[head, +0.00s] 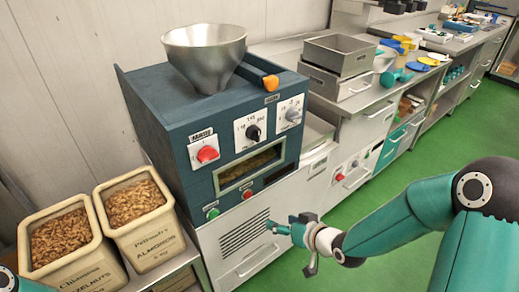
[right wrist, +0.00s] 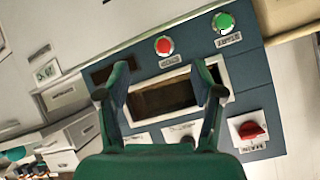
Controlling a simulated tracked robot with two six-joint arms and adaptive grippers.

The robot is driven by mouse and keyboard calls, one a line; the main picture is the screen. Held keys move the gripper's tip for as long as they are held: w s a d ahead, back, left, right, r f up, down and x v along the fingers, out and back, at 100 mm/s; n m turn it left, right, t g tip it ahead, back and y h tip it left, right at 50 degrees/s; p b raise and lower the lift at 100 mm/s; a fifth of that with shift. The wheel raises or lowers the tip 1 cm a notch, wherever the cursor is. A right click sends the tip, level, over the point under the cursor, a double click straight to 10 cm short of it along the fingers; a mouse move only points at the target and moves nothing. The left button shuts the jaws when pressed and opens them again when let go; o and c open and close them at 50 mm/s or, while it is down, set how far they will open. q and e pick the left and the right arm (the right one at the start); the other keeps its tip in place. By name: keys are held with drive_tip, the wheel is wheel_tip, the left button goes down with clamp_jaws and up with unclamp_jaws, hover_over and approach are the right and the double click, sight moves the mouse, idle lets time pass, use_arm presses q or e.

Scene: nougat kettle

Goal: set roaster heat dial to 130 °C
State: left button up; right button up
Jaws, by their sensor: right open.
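The blue roaster (head: 172,118) has a row of dials on its front. The middle dial with a black knob (head: 253,132) sits on a white numbered plate. A grey knob (head: 292,115) is on the plate to its right, and a red main switch (head: 207,153) is at left. I cannot read the dial settings exactly. My right gripper (head: 284,229) is open and empty, in front of the lower cabinet, below and apart from the dials. In the right wrist view its fingers (right wrist: 161,82) frame the roaster window; the dial plates (right wrist: 181,131) are partly hidden behind the hand.
A metal hopper (head: 206,60) tops the roaster, with an orange handle (head: 271,82) beside it. Green (head: 213,213) and red (head: 247,194) buttons sit below the window. Nut bins (head: 140,217) stand at left. Green floor (head: 385,155) is open at right.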

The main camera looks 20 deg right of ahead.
drive_tip(key=w+d+r+n+t+b, duration=0.2)
drive_tip(key=d+r+t, duration=0.15)
drive_tip(key=r, duration=0.65)
drive_tip(key=n+t+y+b, duration=0.2)
drive_tip(key=t, duration=0.1)
approach(258, 137)
use_arm(q)
wheel_tip(258, 137, down, 3)
drive_tip(key=shift+p, duration=1.2)
use_arm(e)
drive_tip(key=x, duration=0.9)
drive_tip(key=shift+w, duration=0.4)
drive_tip(key=shift+c, duration=0.2)
drive_tip(key=c, duration=1.1)
drive_tip(key=shift+f+n+b, duration=0.1)
drive_tip(key=shift+n+b, duration=0.5)
drive_tip(key=shift+b, duration=0.3)
drive_tip(key=n+b, duration=0.6)
drive_tip(key=b, duration=0.3)
drive_tip(key=shift+f, duration=0.1)
use_arm(q)
wheel_tip(258, 137, down, 13)
drive_tip(key=b, duration=0.2)
drive_tip(key=shift+f+b, duration=0.2)
drive_tip(key=shift+b, duration=0.1)
use_arm(e)
drive_tip(key=shift+a+n, duration=0.1)
drive_tip(key=shift+n, duration=1.5)
drive_tip(key=shift+r, duration=0.2)
